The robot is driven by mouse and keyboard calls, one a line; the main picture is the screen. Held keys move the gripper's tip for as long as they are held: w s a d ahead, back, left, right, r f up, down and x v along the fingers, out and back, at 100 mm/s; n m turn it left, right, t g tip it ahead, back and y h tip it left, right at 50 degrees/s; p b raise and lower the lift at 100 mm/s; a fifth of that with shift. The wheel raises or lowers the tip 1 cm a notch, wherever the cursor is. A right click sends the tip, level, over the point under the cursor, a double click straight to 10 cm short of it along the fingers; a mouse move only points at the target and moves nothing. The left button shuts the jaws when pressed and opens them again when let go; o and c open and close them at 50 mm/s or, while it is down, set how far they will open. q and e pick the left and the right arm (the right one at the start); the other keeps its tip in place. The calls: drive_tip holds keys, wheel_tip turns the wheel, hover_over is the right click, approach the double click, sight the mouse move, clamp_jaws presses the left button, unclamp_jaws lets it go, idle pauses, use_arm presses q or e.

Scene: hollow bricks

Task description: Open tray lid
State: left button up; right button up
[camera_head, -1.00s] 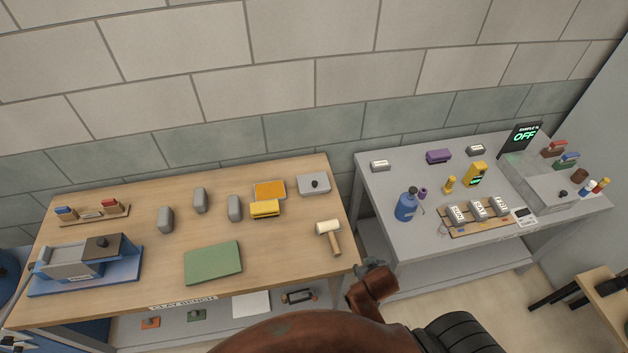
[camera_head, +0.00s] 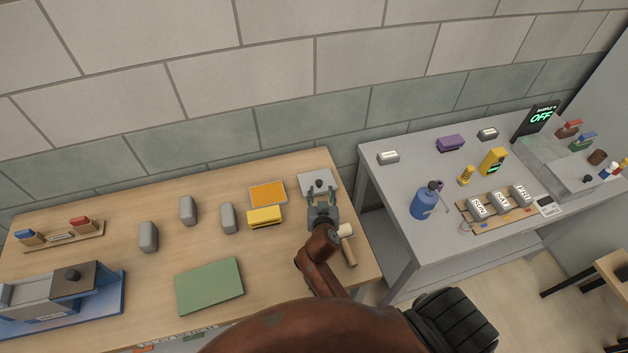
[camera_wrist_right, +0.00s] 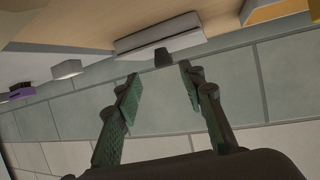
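The tray (camera_head: 305,184) is a flat light-grey box at the back right of the wooden bench. Its lid carries a dark knob (camera_head: 319,183). In the right wrist view the tray (camera_wrist_right: 185,40) is at the top, with the knob (camera_wrist_right: 162,58) between the finger lines but beyond the tips. My right gripper (camera_head: 321,199) is just in front of the tray, its fingers pointing at the knob. In the right wrist view this gripper (camera_wrist_right: 160,80) is open with nothing between its fingers. The lid looks closed. My left gripper is not in view.
A mallet (camera_head: 348,250) lies partly behind my right arm. A yellow brush-like block (camera_head: 265,217) and an orange-topped tray (camera_head: 268,193) are left of the gripper. Several grey blocks stand further left. A green mat (camera_head: 209,286) lies in front. A grey table (camera_head: 400,190) stands right, across a gap.

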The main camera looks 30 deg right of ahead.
sight(319, 184)
drive_tip(key=x, duration=0.6)
drive_tip(key=shift+w+a+r, duration=0.1)
drive_tip(key=shift+w+a, duration=0.1)
drive_tip(key=shift+w, duration=0.05)
drive_tip(key=shift+w+d, duration=0.15)
drive_tip(key=shift+w, duration=0.15)
drive_tip(key=shift+d, duration=0.1)
drive_tip(key=c, duration=0.8)
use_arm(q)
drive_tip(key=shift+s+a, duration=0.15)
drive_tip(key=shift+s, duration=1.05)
use_arm(e)
clamp_jaws()
drive_tip(key=shift+f, duration=0.25)
